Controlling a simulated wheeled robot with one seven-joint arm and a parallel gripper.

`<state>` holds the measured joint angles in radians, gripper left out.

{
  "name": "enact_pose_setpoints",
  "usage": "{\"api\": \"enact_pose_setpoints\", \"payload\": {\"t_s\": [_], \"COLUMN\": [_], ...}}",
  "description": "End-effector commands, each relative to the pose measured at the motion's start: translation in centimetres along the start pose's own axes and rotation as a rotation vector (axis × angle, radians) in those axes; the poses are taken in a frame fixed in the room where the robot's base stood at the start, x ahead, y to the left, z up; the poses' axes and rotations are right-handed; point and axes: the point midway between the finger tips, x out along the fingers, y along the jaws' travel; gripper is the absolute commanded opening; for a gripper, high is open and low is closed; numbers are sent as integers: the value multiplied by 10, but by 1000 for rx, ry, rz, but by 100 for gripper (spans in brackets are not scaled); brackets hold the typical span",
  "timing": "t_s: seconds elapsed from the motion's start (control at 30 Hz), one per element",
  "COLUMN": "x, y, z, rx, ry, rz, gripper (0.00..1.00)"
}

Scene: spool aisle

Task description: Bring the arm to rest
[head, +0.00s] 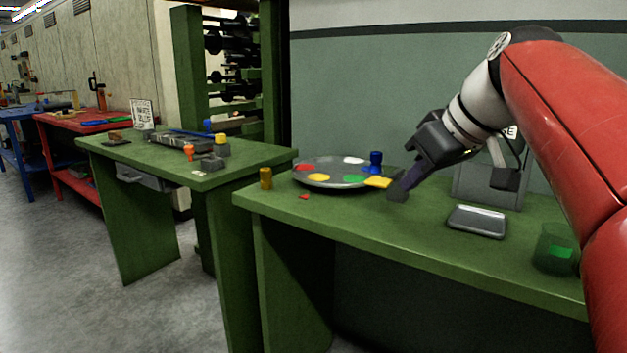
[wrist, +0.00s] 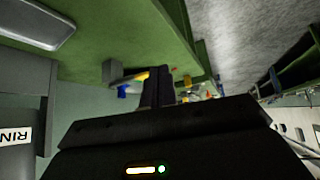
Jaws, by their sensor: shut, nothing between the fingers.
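My arm reaches in from the right in the head view, over the near green table (head: 350,215). My gripper (head: 403,187) points down and to the left, above the table to the right of the round grey tray (head: 320,183). In the wrist view its two dark fingers (wrist: 158,80) are together with nothing between them. A small grey block (head: 398,195) stands by the fingertips in the head view. It also shows in the wrist view (wrist: 112,71), beside the fingers; I cannot tell whether they touch it.
The tray bears several coloured pieces. A shallow grey dish (head: 477,221) and a green cup (head: 555,249) are at the right.

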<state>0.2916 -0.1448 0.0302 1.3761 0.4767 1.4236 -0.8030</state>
Motion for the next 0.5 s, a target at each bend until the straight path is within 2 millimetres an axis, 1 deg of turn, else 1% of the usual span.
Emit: {"api": "enact_pose_setpoints", "payload": {"t_s": [0.03,0.07,0.1,0.17,0.2,0.27,0.3,0.37,0.4,0.5], "x": [9,14,23,35,43,56,64,76,84,100], "y": [-16,-22,-31,-44,-52,-64,-72,-83,-89,-102], "z": [20,32,50,78,97,128,149,179,198,238], "rx": [55,94,141,208,249,306,340,384,408,454], "ry": [-28,-44,-65,-93,-110,-133,-145,-159,-166,-177], "rz": [17,33,53,87,110,145,168,200,220,259], "gripper": [0,0,0,0,0,0,0,0,0,0]}}
